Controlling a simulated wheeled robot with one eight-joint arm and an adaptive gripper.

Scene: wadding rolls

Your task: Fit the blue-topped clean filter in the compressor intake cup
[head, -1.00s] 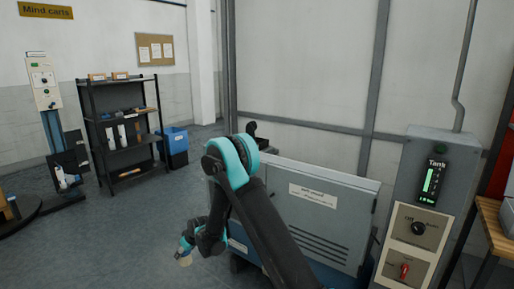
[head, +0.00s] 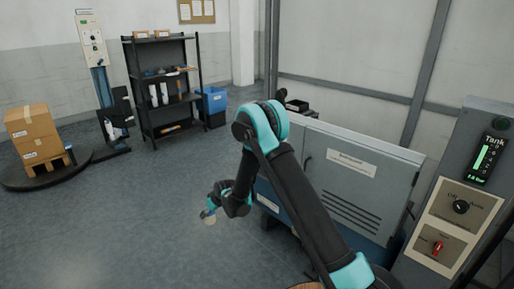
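My gripper (head: 212,208) hangs low at the left end of my arm, in front of the grey cabinet, with its fingers small and hard to make out. A small pale piece with a blue top, which looks like the blue-topped clean filter (head: 209,219), is at its tip, held above the floor. The compressor cabinet (head: 376,183) is grey with a blue lower part, a label and slanted vents. My arm hides part of its front. I cannot make out the intake cup.
A control panel (head: 450,218) with a tank gauge, knob and red switch stands at the right. A black shelf (head: 166,102), blue bin (head: 213,101) and round platform (head: 75,176) with boxes (head: 33,132) are at the back left. The floor (head: 110,235) at left is clear.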

